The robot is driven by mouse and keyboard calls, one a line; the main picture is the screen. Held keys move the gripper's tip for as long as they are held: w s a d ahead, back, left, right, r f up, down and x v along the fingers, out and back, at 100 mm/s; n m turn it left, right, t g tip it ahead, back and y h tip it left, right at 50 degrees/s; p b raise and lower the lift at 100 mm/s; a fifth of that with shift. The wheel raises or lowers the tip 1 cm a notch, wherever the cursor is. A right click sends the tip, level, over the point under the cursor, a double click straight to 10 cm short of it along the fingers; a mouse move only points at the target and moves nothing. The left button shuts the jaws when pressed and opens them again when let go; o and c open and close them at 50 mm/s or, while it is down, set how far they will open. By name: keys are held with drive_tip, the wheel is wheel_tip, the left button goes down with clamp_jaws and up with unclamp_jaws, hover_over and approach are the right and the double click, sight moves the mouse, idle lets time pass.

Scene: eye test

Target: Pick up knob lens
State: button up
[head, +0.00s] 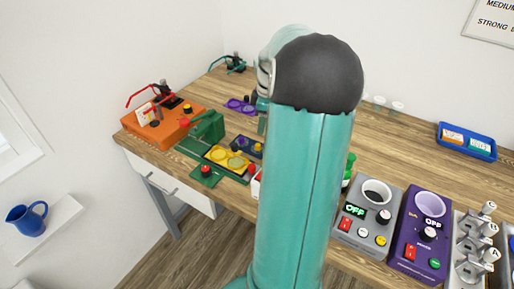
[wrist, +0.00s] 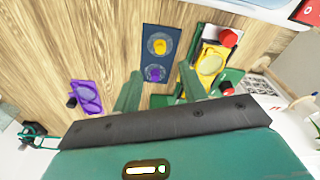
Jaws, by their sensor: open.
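Two clear round lenses with knobs, one with a yellow knob (wrist: 159,46) and one with a purple knob (wrist: 155,73), lie on a dark blue tray (wrist: 148,33) in the wrist view. The tray is partly visible in the head view (head: 257,154), left of my arm. My gripper (wrist: 158,75) is open, with its two teal fingers pointing at the table. In the picture, the purple-knobbed lens is between the fingertips and the yellow-knobbed one just beyond them. I see no contact with either. In the head view my arm hides most of the gripper.
A yellow tray with lenses (wrist: 211,63) and a red knob (wrist: 229,38) sit close to the right finger. An orange box (head: 160,130), grey device (head: 368,215) and purple device (head: 424,230) stand on the wooden table (head: 400,145).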

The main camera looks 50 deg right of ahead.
sight(258, 145)
drive_tip(key=f, duration=0.6)
drive_tip(key=w+f, duration=0.1)
drive_tip(key=f, duration=0.2)
drive_tip(key=shift+w+a+f, duration=0.1)
drive_tip(key=shift+a, duration=0.2)
clamp_jaws()
